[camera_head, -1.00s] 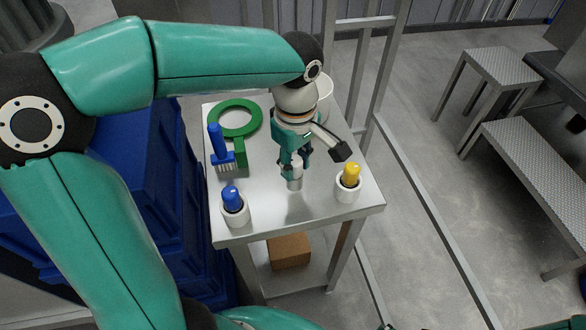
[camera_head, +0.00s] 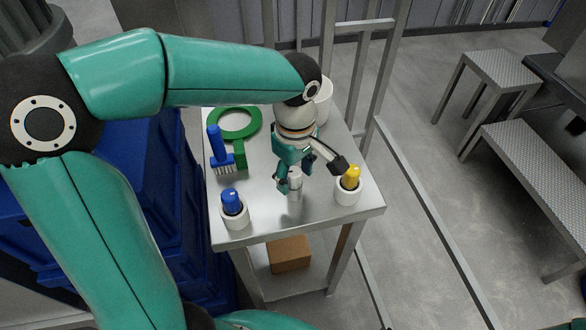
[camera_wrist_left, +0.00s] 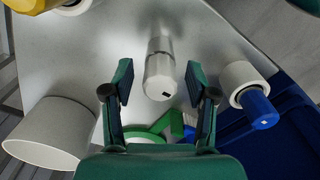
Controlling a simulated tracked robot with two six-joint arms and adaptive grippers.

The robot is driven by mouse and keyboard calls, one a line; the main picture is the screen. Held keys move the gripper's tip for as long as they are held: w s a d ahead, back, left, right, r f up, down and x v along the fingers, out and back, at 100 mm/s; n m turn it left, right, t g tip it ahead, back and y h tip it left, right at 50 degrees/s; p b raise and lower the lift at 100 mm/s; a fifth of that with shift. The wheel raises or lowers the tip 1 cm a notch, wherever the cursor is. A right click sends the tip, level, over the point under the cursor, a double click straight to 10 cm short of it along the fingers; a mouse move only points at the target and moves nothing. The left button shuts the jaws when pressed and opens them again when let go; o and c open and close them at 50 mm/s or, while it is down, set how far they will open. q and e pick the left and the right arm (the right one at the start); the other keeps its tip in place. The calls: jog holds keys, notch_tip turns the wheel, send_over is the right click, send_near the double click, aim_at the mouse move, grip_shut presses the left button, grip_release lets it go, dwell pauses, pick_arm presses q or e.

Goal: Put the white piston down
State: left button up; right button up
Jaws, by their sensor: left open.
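The white piston (camera_head: 295,186) stands upright on the metal table, between the blue-topped and yellow-topped pistons. It also shows in the left wrist view (camera_wrist_left: 159,80), with a grey-white body and a small dark mark on its end. My left gripper (camera_head: 288,181) is open around it; in the wrist view a gap shows between the piston and each finger. The blue piston (camera_head: 231,200) sits in a white cup at the front left. The yellow piston (camera_head: 351,176) sits in a white cup on the right. My right gripper is not in view.
The metal table (camera_head: 262,215) also bears a green ring with a handle (camera_head: 257,122), a blue brush (camera_head: 215,145) and a white container (camera_head: 324,100) at the back. A metal frame (camera_head: 374,75) rises behind the table. Blue crates (camera_head: 165,190) stand at its left.

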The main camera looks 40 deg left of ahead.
pick_arm(q)
jog(key=shift+r, duration=0.15)
notch_tip(320, 180, up, 12)
jog(key=p, duration=0.1)
dwell(0.3)
dwell(0.4)
